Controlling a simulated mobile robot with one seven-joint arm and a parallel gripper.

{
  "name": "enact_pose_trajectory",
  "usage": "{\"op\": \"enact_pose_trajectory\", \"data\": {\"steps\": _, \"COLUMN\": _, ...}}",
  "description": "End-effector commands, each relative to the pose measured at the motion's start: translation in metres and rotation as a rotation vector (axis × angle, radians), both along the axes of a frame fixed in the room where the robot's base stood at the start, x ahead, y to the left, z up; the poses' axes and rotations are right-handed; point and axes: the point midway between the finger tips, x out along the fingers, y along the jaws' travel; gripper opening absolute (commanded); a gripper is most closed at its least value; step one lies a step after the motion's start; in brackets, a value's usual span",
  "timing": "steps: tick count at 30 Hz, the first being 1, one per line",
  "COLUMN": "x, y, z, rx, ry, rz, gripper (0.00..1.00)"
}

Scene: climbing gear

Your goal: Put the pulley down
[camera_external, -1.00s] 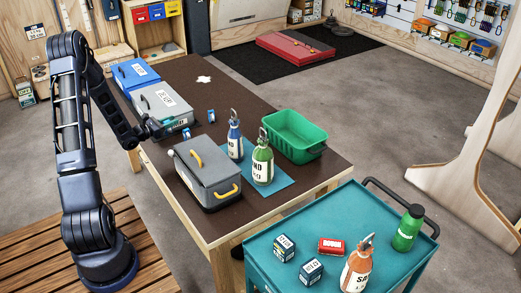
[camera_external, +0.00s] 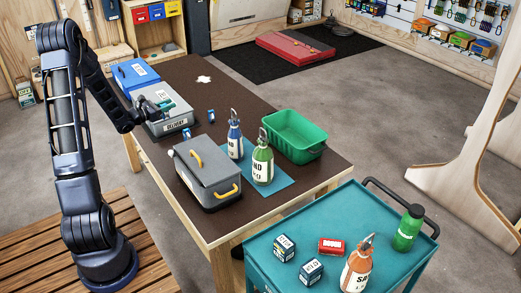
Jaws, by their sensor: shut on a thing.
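My gripper (camera_external: 152,107) is over the top of the grey delivery box (camera_external: 173,128) at the left side of the brown table. It is shut on the pulley, which is small and mostly hidden by the fingers and arm. Teal parts show at the gripper's tip, but I cannot tell where gripper ends and pulley begins. I cannot tell whether the pulley touches the box.
A blue box (camera_external: 133,74) stands behind the delivery box. The far middle of the table is mostly clear.

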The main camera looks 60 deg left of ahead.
Motion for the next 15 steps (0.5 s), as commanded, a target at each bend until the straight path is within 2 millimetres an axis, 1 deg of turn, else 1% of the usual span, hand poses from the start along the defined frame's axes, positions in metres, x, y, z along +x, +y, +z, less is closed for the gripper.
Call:
{"op": "enact_pose_trajectory", "data": {"steps": 1, "x": 0.000, "y": 0.000, "z": 0.012, "rx": 0.007, "ry": -0.002, "rz": -0.001, "gripper": 0.06}}
{"op": "enact_pose_trajectory", "data": {"steps": 6, "x": 0.000, "y": -0.001, "z": 0.049, "rx": 0.007, "ry": -0.002, "rz": 0.000, "gripper": 0.06}}
{"op": "enact_pose_trajectory", "data": {"steps": 15, "x": 0.000, "y": 0.000, "z": 0.095, "rx": 0.005, "ry": -0.002, "rz": -0.001, "gripper": 0.05}}
